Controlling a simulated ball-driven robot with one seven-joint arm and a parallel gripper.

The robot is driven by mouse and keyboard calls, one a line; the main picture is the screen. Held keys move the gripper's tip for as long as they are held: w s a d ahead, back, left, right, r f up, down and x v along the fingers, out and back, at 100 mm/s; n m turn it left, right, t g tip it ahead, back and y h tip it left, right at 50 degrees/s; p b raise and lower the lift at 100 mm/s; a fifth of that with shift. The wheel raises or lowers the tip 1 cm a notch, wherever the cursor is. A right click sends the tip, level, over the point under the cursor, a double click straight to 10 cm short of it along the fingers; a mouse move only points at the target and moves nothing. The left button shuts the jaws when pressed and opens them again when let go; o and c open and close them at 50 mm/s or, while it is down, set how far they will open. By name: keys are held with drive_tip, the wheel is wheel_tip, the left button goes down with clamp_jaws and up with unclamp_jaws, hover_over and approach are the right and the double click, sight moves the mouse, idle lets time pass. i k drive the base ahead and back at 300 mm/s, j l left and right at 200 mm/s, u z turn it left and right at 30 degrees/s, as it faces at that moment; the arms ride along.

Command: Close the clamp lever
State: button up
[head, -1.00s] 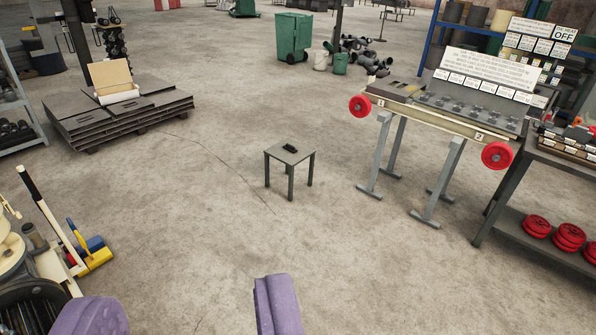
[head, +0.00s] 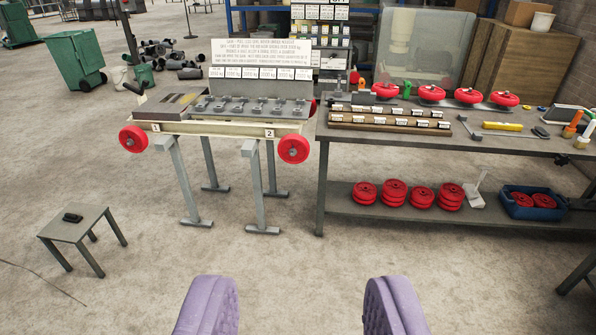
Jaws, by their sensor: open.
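My gripper (head: 299,305) shows at the bottom as two purple padded fingers spread wide apart, open, with only bare floor between them. I cannot make out a clearly identifiable clamp lever. A cream trestle stand (head: 210,128) with red wheels marked 1 and 2 stands ahead, well away from my gripper. It carries a row of small grey metal fittings (head: 237,106) in front of a sign board (head: 262,50); they are too small to tell whether any is the clamp. The black-handled lever seen earlier at lower left is out of view.
A long workbench (head: 470,145) at right carries tools and red wheels, with stacked red discs (head: 395,192) and a blue crate (head: 533,208) on its lower shelf. A low stool (head: 70,232) with a small black object stands at left. The floor between is clear.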

sight(145, 83)
drive_tip(key=i+l, duration=0.1)
drive_tip(key=i, duration=0.65)
drive_tip(key=i+l, duration=0.15)
drive_tip(key=i, duration=0.65)
drive_tip(key=i+l+u, duration=0.1)
drive_tip(key=i+u, duration=0.15)
drive_tip(key=i, duration=0.15)
drive_tip(key=i+l+u, duration=0.25)
drive_tip(key=i, duration=0.15)
drive_tip(key=i+l+u, duration=0.3)
drive_tip(key=l+u, duration=0.5)
drive_tip(key=l, duration=1.1)
drive_tip(key=i+j+u, duration=0.2)
drive_tip(key=j, duration=0.15)
drive_tip(key=i+j+u, duration=0.85)
drive_tip(key=u, duration=0.2)
drive_tip(key=i+j+u, duration=0.15)
drive_tip(key=i+u, duration=0.4)
drive_tip(key=i, duration=0.95)
drive_tip(key=i+j, duration=0.1)
drive_tip(key=i, duration=0.55)
drive_tip(key=i+j, duration=0.1)
drive_tip(key=i, duration=0.55)
drive_tip(key=i+j+z, duration=0.1)
drive_tip(key=i, duration=0.55)
drive_tip(key=i+j, duration=0.15)
drive_tip(key=i, duration=0.5)
